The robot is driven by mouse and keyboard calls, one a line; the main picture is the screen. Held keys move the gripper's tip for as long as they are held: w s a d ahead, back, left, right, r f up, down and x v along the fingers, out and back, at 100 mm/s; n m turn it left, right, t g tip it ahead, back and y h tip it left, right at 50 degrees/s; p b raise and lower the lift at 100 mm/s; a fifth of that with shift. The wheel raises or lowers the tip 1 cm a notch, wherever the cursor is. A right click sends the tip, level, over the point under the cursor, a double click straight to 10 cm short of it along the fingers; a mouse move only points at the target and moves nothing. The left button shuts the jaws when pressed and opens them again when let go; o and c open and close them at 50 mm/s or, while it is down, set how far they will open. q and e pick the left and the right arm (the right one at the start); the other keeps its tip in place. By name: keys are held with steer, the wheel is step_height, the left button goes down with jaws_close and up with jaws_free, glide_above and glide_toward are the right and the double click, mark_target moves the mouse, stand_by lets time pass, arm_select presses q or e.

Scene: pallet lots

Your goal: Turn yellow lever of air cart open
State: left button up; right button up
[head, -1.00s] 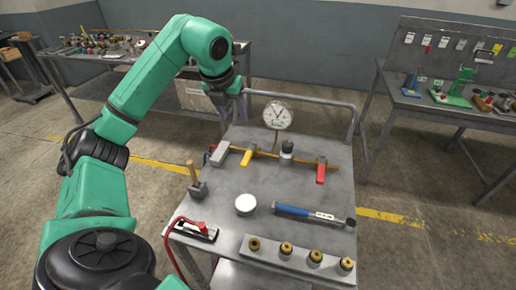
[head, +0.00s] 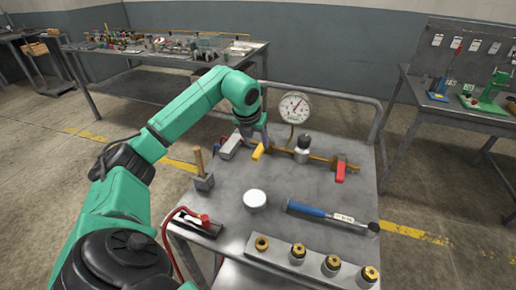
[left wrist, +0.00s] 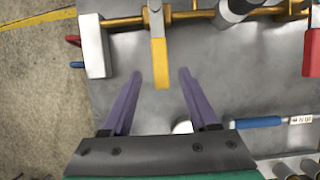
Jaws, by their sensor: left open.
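The yellow lever (head: 258,151) sits on a brass pipe (head: 283,151) at the back of the grey cart top (head: 235,218). In the left wrist view the yellow lever (left wrist: 159,62) hangs down across the pipe, toward the gap between my fingers. My left gripper (left wrist: 161,75) is open, its two purple fingers on either side of the lever's lower end, apart from it. In the head view my left gripper (head: 250,138) is just behind and above the lever, its fingers partly hidden. A red lever (head: 340,172) is on the same pipe at the right. My right gripper is out of view.
A dial gauge (head: 295,107) stands behind the pipe. Workbenches stand behind.

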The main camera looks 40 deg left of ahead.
mark_target(259, 150)
arm_select(q)
steer(key=x, duration=0.4)
steer(key=shift+w+f, duration=0.15)
steer(key=shift+f, duration=0.1)
jaws_close()
steer(key=shift+r, duration=0.1)
stand_by(1.0)
